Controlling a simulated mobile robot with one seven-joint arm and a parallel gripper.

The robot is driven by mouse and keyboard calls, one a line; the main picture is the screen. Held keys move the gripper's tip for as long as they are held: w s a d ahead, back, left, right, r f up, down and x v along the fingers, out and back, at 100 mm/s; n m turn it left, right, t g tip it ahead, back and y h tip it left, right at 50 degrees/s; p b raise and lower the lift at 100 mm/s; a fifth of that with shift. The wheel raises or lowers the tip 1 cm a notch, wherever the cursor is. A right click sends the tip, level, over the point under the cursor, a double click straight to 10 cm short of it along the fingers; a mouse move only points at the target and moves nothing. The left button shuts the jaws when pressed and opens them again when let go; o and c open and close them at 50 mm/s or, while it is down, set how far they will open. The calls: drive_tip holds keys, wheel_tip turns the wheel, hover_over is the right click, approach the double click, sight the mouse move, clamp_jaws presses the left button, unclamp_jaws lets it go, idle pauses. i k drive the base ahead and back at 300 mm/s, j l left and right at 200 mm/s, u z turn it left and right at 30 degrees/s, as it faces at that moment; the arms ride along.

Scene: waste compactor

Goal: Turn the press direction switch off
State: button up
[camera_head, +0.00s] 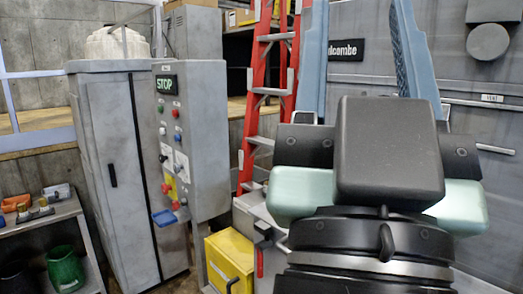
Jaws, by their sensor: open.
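The grey control panel (210,140) stands left of centre. A green STOP sign (166,84) is at its top. Its left face carries small coloured buttons and switches, including a green button (177,112), a red button (177,138) and a dark switch (163,158). Which one is the press direction switch, and its position, are too small to tell. My gripper (358,20) is at the right, its two blue-grey fingers spread wide with nothing visible between them. It is open and well apart from the panel, in front of the grey machine.
A grey cabinet (122,170) stands left of the panel. A red ladder (268,90) leans behind, between panel and gripper. A yellow box (230,262) sits low right of the panel. A shelf (55,214) with a green bin (65,268) is at the far left.

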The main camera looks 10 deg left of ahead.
sight(162, 158)
drive_tip(key=i+j, duration=0.15)
drive_tip(key=j, duration=0.25)
drive_tip(key=i+j+z, duration=0.1)
drive_tip(key=j, duration=0.25)
drive_tip(key=i+j, duration=0.25)
drive_tip(key=j, duration=0.15)
drive_tip(key=i+j+z, duration=0.1)
drive_tip(key=j, duration=0.3)
drive_tip(key=i+j, duration=0.15)
drive_tip(key=j, duration=0.25)
drive_tip(key=i+j+z, duration=0.1)
drive_tip(key=j, duration=0.55)
drive_tip(key=i+j, duration=0.2)
drive_tip(key=j, duration=0.5)
drive_tip(key=i+j+z, duration=0.15)
drive_tip(key=j, duration=0.55)
drive_tip(key=j+z, duration=0.1)
drive_tip(key=j, duration=0.55)
drive_tip(key=i, duration=0.05)
